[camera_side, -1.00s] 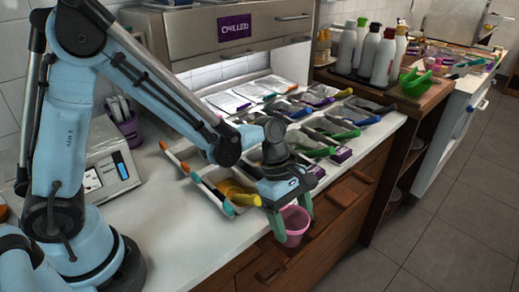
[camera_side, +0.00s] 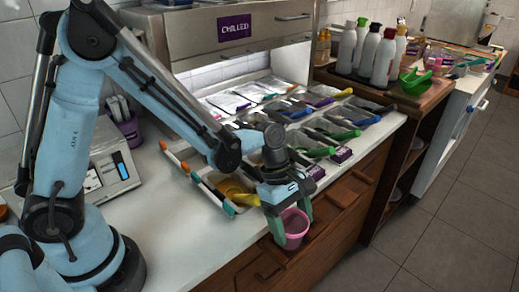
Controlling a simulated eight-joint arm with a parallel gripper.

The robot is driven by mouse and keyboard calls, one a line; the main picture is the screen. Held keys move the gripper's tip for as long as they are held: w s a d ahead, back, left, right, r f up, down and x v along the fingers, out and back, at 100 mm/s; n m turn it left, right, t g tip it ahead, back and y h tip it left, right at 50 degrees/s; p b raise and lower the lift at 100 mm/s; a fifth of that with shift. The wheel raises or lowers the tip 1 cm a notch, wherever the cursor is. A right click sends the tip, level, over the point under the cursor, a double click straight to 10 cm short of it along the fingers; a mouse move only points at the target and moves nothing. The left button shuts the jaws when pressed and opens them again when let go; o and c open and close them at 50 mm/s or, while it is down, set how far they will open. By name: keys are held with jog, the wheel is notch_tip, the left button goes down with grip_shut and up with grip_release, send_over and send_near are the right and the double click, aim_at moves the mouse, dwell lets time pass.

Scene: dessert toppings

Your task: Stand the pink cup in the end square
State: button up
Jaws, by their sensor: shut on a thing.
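The pink cup (camera_side: 295,227) is upright between the green fingers of my gripper (camera_side: 291,229), at the front edge of the counter. My gripper is shut on it and points down. The cup's open top shows and looks dark inside; I cannot tell whether it holds anything. I cannot tell whether its base touches the wooden surface below. No marked end square can be made out clearly in this view.
Several topping trays with coloured scoop handles (camera_side: 345,133) stand behind my gripper on the white counter (camera_side: 185,232). A scale (camera_side: 112,170) stands at the left. Squeeze bottles (camera_side: 367,52) stand at the back right. Wooden drawers (camera_side: 345,192) form the counter front.

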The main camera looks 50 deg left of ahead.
dwell(0.4)
jog(key=o, duration=1)
jog(key=shift+r, duration=0.1)
notch_tip(320, 180, up, 8)
dwell(0.5)
dwell(0.5)
jog(key=s+a+r+m+t+y, duration=0.2)
jog(key=s+a+m+t, duration=0.1)
jog(key=a+m, duration=0.4)
jog(key=s+a+r+m+t+y, duration=0.2)
jog(key=s+a+r+m+t, duration=0.1)
jog(key=a+m, duration=0.5)
jog(key=m+t, duration=0.1)
jog(key=m, duration=0.2)
jog(key=shift+a, duration=0.2)
